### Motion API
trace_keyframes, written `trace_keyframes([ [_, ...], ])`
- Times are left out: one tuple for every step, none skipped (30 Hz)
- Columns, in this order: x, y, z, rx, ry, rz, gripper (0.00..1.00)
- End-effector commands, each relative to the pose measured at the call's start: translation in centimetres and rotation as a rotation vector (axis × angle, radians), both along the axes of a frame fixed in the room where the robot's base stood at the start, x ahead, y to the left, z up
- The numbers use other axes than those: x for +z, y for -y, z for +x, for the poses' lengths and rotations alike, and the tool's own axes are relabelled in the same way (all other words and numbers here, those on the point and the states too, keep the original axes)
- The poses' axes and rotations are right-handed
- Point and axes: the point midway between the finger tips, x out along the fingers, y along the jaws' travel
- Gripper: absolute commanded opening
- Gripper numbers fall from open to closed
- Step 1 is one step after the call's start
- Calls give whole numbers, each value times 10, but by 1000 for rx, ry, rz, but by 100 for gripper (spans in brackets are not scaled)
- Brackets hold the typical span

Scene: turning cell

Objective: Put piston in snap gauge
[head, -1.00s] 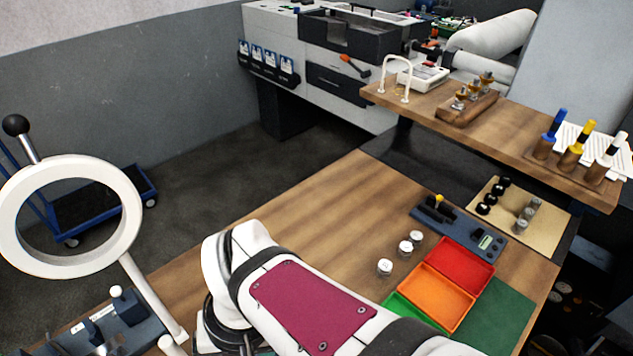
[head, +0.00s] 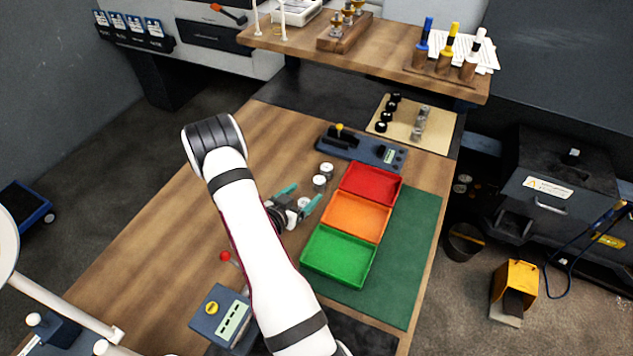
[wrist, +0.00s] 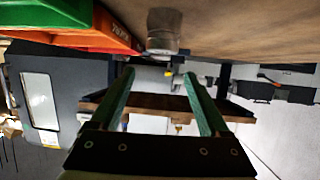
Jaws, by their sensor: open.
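Three short silvery pistons stand in a row on the wooden bench, left of the coloured trays: a far one (head: 326,169), a middle one (head: 319,182) and a near one (head: 303,203). My gripper (head: 300,198), with teal fingers, is open and close to the near piston. The wrist view, which looks upside down, shows one piston (wrist: 163,32) ahead of the empty open fingers (wrist: 159,76); I cannot tell the exact gap. The snap gauge (head: 362,149) seems to be the blue-grey base with a yellow-topped lever and small display, behind the trays.
Red (head: 370,183), orange (head: 357,216) and green (head: 338,256) trays stand in a row right of the pistons, by a green mat (head: 405,260). A grey box with a yellow button (head: 220,314) is at the near left. A raised shelf (head: 380,65) spans the back.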

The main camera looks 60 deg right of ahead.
Motion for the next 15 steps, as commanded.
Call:
trace_keyframes([
  [-5, 3, 0, -1, 1, 0, 80],
  [-5, 7, 0, -1, 2, 0, 80],
  [-7, 11, -1, -2, 2, 1, 80],
  [-9, 15, -1, -2, 3, 1, 80],
  [-10, 20, -1, -2, 3, 0, 80],
  [-14, 29, -3, -3, 3, 0, 80],
  [-17, 35, -3, -2, 3, 0, 80],
  [-19, 42, -3, -3, 3, 0, 80],
  [-22, 50, -4, -2, 3, 0, 80],
  [-25, 55, -4, -2, 2, 0, 80],
  [-27, 60, -4, -1, 3, 1, 80],
  [-28, 64, -4, -2, 4, 1, 80],
  [-30, 67, -4, 0, 2, 1, 80],
  [-30, 68, -4, 1, 2, 1, 80],
  [-30, 69, -4, 3, 1, 1, 80],
])
